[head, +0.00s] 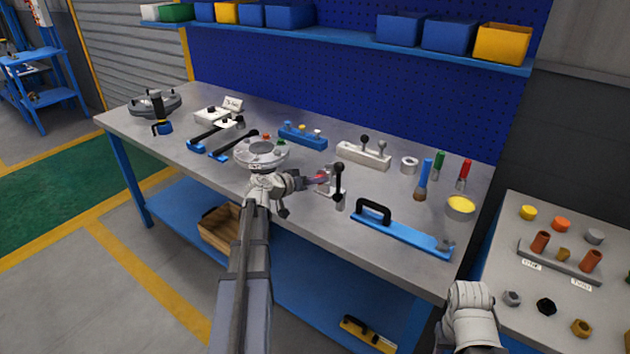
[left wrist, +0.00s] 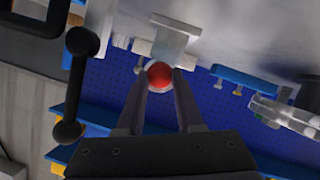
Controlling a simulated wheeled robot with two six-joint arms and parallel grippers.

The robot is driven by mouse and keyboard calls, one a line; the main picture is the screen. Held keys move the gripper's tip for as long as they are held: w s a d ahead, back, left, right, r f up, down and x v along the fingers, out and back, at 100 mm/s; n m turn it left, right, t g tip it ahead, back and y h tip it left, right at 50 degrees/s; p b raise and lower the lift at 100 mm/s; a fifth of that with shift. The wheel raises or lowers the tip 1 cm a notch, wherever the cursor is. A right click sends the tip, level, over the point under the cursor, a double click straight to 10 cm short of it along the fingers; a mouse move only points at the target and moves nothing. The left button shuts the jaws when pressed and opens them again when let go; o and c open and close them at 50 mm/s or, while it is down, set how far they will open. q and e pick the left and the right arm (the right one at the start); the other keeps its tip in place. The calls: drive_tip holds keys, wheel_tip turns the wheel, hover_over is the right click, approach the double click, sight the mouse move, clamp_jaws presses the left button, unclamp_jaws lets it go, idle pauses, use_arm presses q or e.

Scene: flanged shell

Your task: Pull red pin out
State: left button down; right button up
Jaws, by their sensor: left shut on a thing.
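The red pin (left wrist: 159,75) shows as a round red head between my left fingertips in the left wrist view. My left gripper (left wrist: 160,84) is shut on it. A pale block (left wrist: 172,42) lies just beyond the red head; I cannot tell how far the pin sits in it. In the head view my left gripper (head: 317,181) is at the small fixture near the bench's front edge, beside a black-knobbed lever (head: 338,176). That lever also shows in the left wrist view (left wrist: 76,88).
A round flanged shell (head: 262,152) stands left of the fixture, close to my left arm. A blue bar with a black handle (head: 405,232) lies to the right. A pale block with two levers (head: 364,154) and a blue block (head: 302,136) stand behind.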

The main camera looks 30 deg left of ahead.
use_arm(q)
drive_tip(key=shift+s+a, duration=0.2)
drive_tip(key=shift+s, duration=2.4)
drive_tip(key=shift+s+a, duration=0.2)
drive_tip(key=shift+s, duration=2.4)
drive_tip(key=shift+r, duration=0.1)
